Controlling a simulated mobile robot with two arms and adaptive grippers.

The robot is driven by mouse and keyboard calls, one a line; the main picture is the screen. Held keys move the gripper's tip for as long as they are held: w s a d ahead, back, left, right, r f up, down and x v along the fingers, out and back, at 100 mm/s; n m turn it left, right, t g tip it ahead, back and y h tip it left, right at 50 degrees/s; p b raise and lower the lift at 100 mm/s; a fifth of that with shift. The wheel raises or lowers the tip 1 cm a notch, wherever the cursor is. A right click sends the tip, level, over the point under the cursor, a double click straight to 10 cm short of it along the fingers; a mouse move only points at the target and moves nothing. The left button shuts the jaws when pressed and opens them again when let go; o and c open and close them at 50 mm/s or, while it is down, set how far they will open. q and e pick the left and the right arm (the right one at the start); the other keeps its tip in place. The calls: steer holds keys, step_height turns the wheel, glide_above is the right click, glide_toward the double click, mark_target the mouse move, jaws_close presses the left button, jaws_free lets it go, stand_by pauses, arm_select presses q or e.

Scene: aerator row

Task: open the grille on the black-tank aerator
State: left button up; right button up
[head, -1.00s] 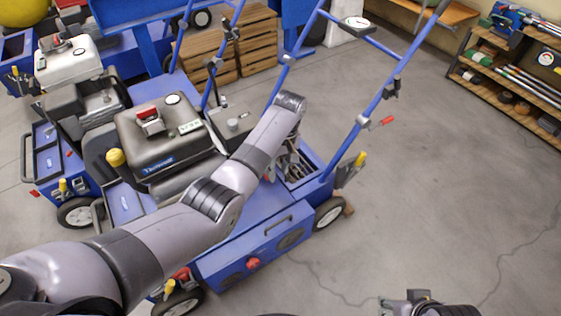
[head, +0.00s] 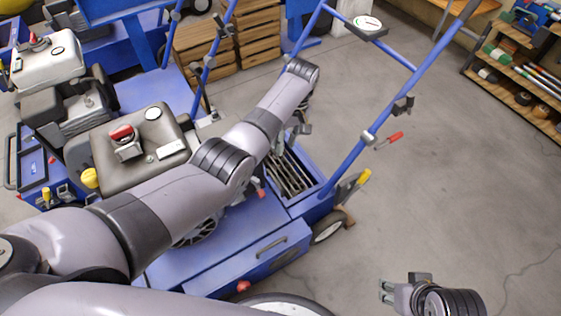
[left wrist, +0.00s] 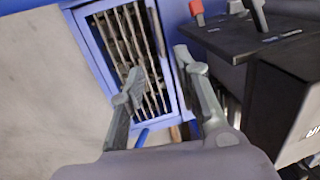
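The aerator with the dark grey-black tank (head: 140,160) stands nearest me. Its slatted grille (head: 290,175) sits in the blue deck beside the upright handle frame, and looks closed. In the head view my left arm hides most of that gripper. My right gripper (head: 386,291) is open and empty over bare floor, low in the picture.
A second aerator with a white tank (head: 45,65) stands to the left. Wooden crates (head: 205,50) are behind, and a shelf rack (head: 515,70) is at the upper right. The blue handle frame (head: 405,105) rises beside the grille.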

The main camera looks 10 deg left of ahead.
arm_select(q)
steer(key=b, duration=0.2)
glide_toward(275, 179)
arm_select(e)
steer(key=w+a+r+t+y+b, duration=0.1)
steer(key=w+a+r+t+b, duration=0.15)
steer(key=w+t, duration=0.6)
arm_select(q)
steer(key=f, duration=0.1)
steer(key=f+b, duration=0.1)
steer(key=f, duration=0.3)
steer(key=shift+s+a, duration=0.25)
steer(key=shift+s, duration=0.15)
step_height(275, 179, down, 2)
steer(key=shift+s+a+f+b, duration=0.2)
steer(key=shift+b, duration=0.6)
steer(key=shift+f, duration=0.2)
arm_select(e)
steer(key=w+a+r+t+y, duration=0.1)
steer(key=w+a+r+t, duration=0.1)
steer(key=r, duration=0.4)
steer(key=w+a+r+t+y, duration=0.2)
steer(key=w+r+t, duration=0.2)
steer(key=w+r, duration=0.3)
steer(key=shift+a+r+n, duration=0.15)
steer(key=shift+a+n, duration=0.1)
steer(key=shift+n, duration=0.15)
arm_select(q)
steer(key=shift+c, duration=0.2)
jaws_close()
